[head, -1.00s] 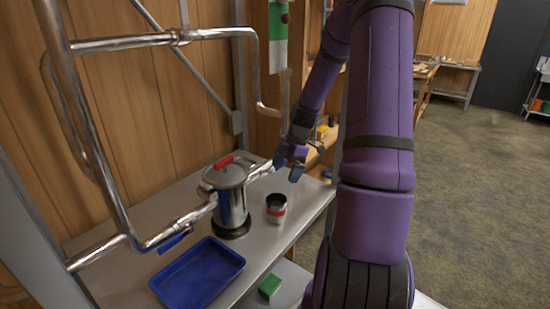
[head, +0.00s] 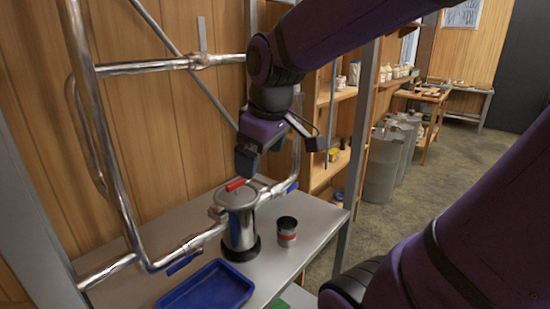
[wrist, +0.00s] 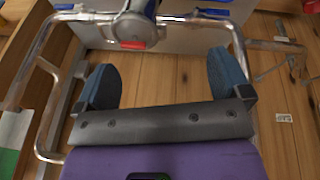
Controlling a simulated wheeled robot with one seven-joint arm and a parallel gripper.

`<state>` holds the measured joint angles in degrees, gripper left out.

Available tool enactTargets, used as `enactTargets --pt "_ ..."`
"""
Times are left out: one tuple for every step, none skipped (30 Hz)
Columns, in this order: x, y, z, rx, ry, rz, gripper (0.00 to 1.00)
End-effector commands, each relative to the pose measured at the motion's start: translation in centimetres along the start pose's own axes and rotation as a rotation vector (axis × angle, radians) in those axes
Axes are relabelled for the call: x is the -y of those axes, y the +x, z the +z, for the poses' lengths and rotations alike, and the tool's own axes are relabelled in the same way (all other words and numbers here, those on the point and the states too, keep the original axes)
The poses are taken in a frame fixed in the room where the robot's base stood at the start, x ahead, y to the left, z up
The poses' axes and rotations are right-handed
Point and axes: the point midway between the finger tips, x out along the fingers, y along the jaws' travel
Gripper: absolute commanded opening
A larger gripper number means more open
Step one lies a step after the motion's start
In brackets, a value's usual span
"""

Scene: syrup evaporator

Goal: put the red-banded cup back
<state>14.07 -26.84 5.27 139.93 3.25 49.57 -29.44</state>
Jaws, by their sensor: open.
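The red-banded cup (head: 287,232) is a small dark-topped metal cup with a red band. It stands upright on the metal table (head: 318,225), right of the steel pot (head: 240,222) with a red lid handle. My gripper (head: 246,168) is above the pot, apart from the cup, and seems to hold nothing. In the wrist view my gripper (wrist: 160,75) has its two blue-grey fingers spread wide, with nothing between them. The pot's red handle (wrist: 132,45) shows beyond them. I cannot make out the cup in the wrist view.
Chrome pipes (head: 130,235) with blue-handled valves run around the pot. A blue tray (head: 207,288) lies at the table's front. Wooden shelves (head: 330,150) stand behind at right, with grey bins (head: 385,160) beyond. Open floor lies to the right.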

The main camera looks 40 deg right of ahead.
Motion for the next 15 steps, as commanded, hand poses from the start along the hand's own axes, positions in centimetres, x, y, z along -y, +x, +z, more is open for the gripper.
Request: enactTargets --pt "1.2 -1.1 0.7 -0.033 0.041 0.008 0.95" --pt "1.7 -1.7 1.1 -0.049 0.072 0.01 0.95" --pt "2.4 -2.3 1.7 -0.068 0.111 0.011 0.95" --pt "2.8 -2.7 2.2 -0.082 0.14 0.01 0.95" --pt "3.2 -3.1 2.6 -0.096 0.168 0.009 0.95" --pt "3.6 -3.5 3.1 -0.112 0.203 0.005 0.95" --pt "4.0 -3.7 3.5 -0.123 0.226 0.001 0.95" --pt "4.2 -4.0 3.8 -0.134 0.247 -0.002 0.95" --pt "4.5 -4.2 4.2 -0.146 0.271 -0.006 0.95" --pt "4.6 -4.4 4.4 -0.152 0.288 -0.009 0.95" --pt "4.8 -4.5 4.6 -0.158 0.302 -0.012 0.95" --pt "4.9 -4.6 4.8 -0.163 0.316 -0.015 0.95" --pt "5.0 -4.7 5.0 -0.166 0.324 -0.017 0.95" --pt "5.0 -4.7 5.1 -0.168 0.33 -0.018 0.95" --pt "5.1 -4.7 5.1 -0.169 0.336 -0.02 0.95"
